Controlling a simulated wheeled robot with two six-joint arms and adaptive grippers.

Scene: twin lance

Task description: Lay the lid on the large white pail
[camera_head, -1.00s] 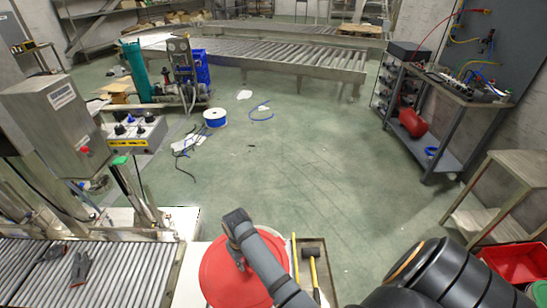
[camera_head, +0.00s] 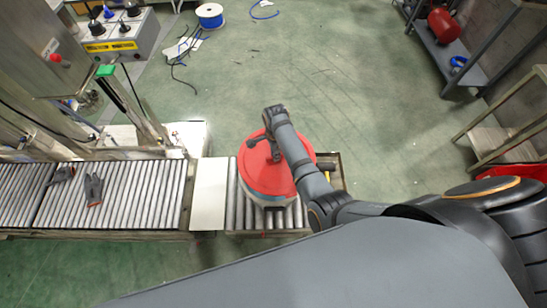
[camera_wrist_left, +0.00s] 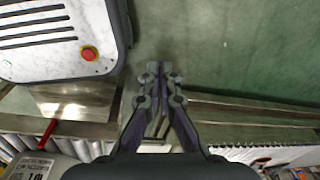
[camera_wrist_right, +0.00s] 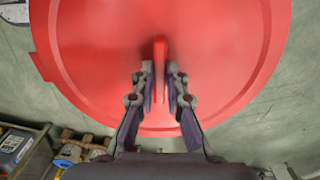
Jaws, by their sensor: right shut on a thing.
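The red round lid (camera_head: 262,172) is in the head view, over the short roller section right of the pale plate. My right gripper (camera_wrist_right: 160,70) is shut on the lid's upright red handle (camera_wrist_right: 160,55); in the head view the gripper (camera_head: 274,152) is above the lid's middle. A pale and dark body shows just under the lid's near edge; it may be the large white pail, mostly hidden. I cannot tell whether the lid touches it. My left gripper (camera_wrist_left: 160,70) is shut and empty in its wrist view.
A control box (camera_head: 120,35) stands upper left. A labelled grey container (camera_wrist_left: 30,165) shows in the left wrist view.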

